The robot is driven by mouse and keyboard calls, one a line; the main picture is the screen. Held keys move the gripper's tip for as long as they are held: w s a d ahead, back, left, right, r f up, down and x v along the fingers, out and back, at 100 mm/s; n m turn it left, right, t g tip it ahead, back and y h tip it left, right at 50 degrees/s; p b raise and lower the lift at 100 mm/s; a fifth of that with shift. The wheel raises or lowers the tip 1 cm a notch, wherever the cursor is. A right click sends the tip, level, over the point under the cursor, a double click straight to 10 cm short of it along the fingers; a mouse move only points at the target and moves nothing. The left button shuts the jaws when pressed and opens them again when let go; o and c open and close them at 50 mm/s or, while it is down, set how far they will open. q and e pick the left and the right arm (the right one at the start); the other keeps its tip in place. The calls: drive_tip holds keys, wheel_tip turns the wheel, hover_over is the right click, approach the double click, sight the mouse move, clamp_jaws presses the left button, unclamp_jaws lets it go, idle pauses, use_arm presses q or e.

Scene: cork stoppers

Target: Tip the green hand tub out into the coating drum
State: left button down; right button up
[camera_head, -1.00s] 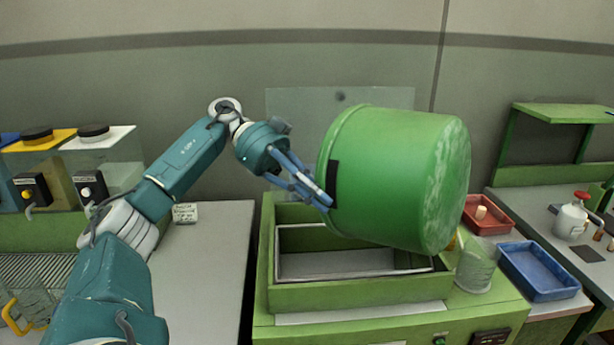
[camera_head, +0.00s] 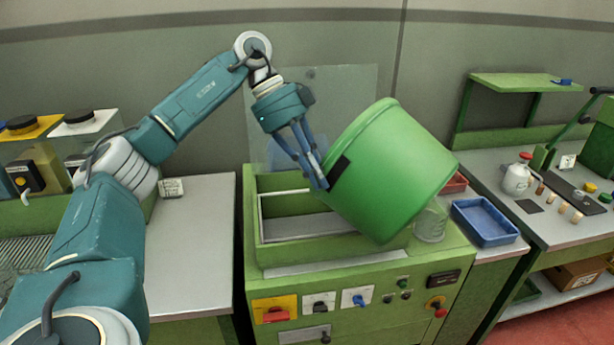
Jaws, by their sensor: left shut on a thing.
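The large green hand tub (camera_head: 395,170) hangs tilted above the right part of a green machine with an open rectangular bin (camera_head: 290,255), which I take to be the coating drum. My right gripper is not in view.
A clear beaker (camera_head: 431,223) stands on the machine's right, close under the tub. A blue tray (camera_head: 484,221) and a partly hidden red tray (camera_head: 455,183) lie farther right. The left worktop (camera_head: 190,240) is mostly clear.

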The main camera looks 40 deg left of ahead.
sight(351, 152)
use_arm(q)
drive_tip(key=d+r+y+p, duration=0.3)
drive_tip(key=d+r+y, duration=0.1)
drive_tip(key=r, duration=0.1)
drive_tip(key=shift+d+r+p, duration=0.1)
drive_tip(key=shift+r+p, duration=0.1)
drive_tip(key=shift+p, duration=0.2)
drive_tip(key=d+r+y+p, duration=0.1)
drive_tip(key=y+p, duration=0.1)
drive_tip(key=p, duration=0.1)
drive_tip(key=d+r+y+p, duration=0.1)
drive_tip(key=r+y+p, duration=0.1)
drive_tip(key=y+p, duration=0.1)
drive_tip(key=shift+d+m+p, duration=0.3)
drive_tip(key=shift+d+p, duration=0.05)
drive_tip(key=shift+p, duration=0.25)
drive_tip(key=shift+f+y, duration=0.3)
drive_tip(key=shift+y, duration=0.1)
drive_tip(key=shift+f+y, duration=0.35)
drive_tip(key=shift+y, duration=0.25)
drive_tip(key=shift+d+f+y, duration=0.25)
drive_tip(key=shift+f+y, duration=0.05)
drive_tip(key=shift+y, duration=0.5)
drive_tip(key=shift+f, duration=0.1)
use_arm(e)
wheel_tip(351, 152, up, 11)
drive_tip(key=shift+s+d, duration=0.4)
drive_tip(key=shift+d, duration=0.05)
use_arm(q)
drive_tip(key=shift+a, duration=0.15)
